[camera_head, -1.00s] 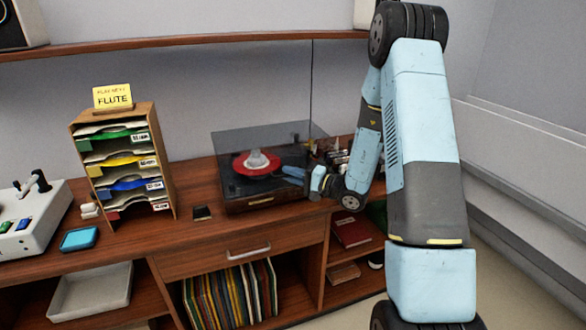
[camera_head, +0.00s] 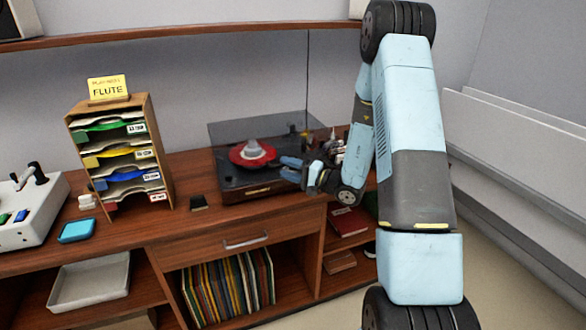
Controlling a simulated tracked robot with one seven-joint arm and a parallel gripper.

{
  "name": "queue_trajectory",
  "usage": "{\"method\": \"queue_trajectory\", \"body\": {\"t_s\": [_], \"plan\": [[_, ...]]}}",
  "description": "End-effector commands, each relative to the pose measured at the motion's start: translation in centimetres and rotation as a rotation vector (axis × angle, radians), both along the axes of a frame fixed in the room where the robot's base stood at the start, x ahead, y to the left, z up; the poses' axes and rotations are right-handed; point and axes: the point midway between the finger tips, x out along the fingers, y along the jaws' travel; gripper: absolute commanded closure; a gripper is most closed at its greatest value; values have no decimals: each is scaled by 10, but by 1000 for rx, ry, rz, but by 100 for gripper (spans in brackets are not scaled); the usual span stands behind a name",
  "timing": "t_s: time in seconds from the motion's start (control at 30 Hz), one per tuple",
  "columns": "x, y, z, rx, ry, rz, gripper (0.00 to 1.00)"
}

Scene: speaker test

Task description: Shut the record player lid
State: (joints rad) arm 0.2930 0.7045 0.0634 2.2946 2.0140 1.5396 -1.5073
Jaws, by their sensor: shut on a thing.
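The record player (camera_head: 262,188) stands on the wooden cabinet with a red record (camera_head: 240,160) on it and a grey cone-shaped piece at the record's middle. Its dark see-through lid (camera_head: 228,129) shows as a panel rising behind the record, so the lid looks raised; its exact tilt is hard to tell. My gripper (camera_head: 290,168) is at the right part of the player, just right of the record. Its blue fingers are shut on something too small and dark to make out. My wrist hides the player's right corner.
A paper sorter (camera_head: 168,188) with a FLUTE sign (camera_head: 108,88) stands left of the player. A small black item (camera_head: 199,202) and a blue-screened device (camera_head: 77,230) lie on the cabinet top. Small items (camera_head: 333,147) stand close behind my wrist. A shelf (camera_head: 180,36) runs above.

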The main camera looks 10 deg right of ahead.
Motion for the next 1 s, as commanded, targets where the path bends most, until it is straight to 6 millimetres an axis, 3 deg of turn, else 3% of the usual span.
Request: {"method": "queue_trajectory", "body": {"t_s": [0.33,0.8,1.0], "plan": [[-8,-14,-5,-4,8,-8,78],[-65,-82,-9,-2,3,-7,78],[-81,-100,-10,0,1,-4,78]]}}
